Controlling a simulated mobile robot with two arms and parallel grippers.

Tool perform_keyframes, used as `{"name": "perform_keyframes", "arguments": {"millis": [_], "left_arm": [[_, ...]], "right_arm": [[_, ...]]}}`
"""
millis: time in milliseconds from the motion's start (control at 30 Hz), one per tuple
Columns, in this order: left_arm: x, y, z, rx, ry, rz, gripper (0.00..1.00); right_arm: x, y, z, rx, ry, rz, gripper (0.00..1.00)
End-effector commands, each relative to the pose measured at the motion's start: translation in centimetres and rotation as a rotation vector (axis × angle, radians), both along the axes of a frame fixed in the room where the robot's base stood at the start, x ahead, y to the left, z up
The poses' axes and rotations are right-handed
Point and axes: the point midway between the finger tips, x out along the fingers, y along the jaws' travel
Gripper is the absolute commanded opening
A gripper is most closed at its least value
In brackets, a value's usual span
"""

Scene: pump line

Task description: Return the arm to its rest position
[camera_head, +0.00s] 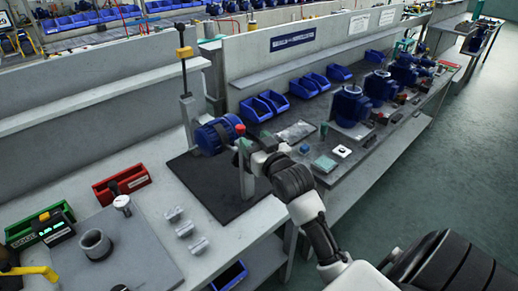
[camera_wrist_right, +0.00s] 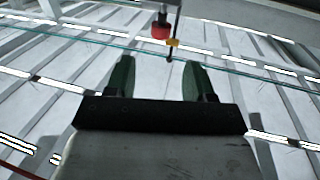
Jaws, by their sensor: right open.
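My right arm comes in from the lower right. Its gripper (camera_head: 243,146) is beside the blue pump motor (camera_head: 216,135) above the dark mat (camera_head: 220,188); whether they touch cannot be told. In the right wrist view the two green fingers of this gripper (camera_wrist_right: 158,72) stand apart with nothing between them. They point up at the ceiling. A red and yellow part on a thin rod (camera_wrist_right: 161,30) shows beyond the fingertips. My left gripper is not in view.
A red bin (camera_head: 122,184), a grey plate with a ring (camera_head: 95,245) and several small grey blocks lie left. Blue bins (camera_head: 256,109) and more pumps (camera_head: 350,106) line the bench right. Open floor (camera_head: 460,150) lies far right.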

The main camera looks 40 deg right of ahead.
Motion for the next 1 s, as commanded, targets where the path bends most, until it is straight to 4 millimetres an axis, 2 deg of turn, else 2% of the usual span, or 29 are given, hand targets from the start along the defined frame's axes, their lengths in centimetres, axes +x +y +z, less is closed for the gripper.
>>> {"name": "perform_keyframes", "arguments": {"millis": [100, 200, 767, 867, 967, 1000], "left_arm": [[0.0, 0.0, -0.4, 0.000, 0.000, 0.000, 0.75], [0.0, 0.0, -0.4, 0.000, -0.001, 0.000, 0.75], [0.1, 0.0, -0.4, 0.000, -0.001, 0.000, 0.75], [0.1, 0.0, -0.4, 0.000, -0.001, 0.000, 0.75], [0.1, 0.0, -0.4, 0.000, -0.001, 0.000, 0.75], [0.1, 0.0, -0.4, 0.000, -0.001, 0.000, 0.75]], "right_arm": [[-1.4, 0.2, -0.2, 0.000, 0.001, 0.000, 0.54], [-2.0, 0.3, 0.0, 0.000, 0.000, 0.000, 0.54], [-2.1, 0.3, 0.0, 0.000, 0.001, 0.000, 0.54], [-2.5, 0.9, -1.0, -0.001, 0.043, 0.009, 0.54], [-3.9, 2.9, -4.1, -0.003, 0.172, 0.038, 0.54], [-5.0, 4.1, -5.9, -0.005, 0.253, 0.055, 0.54]]}}
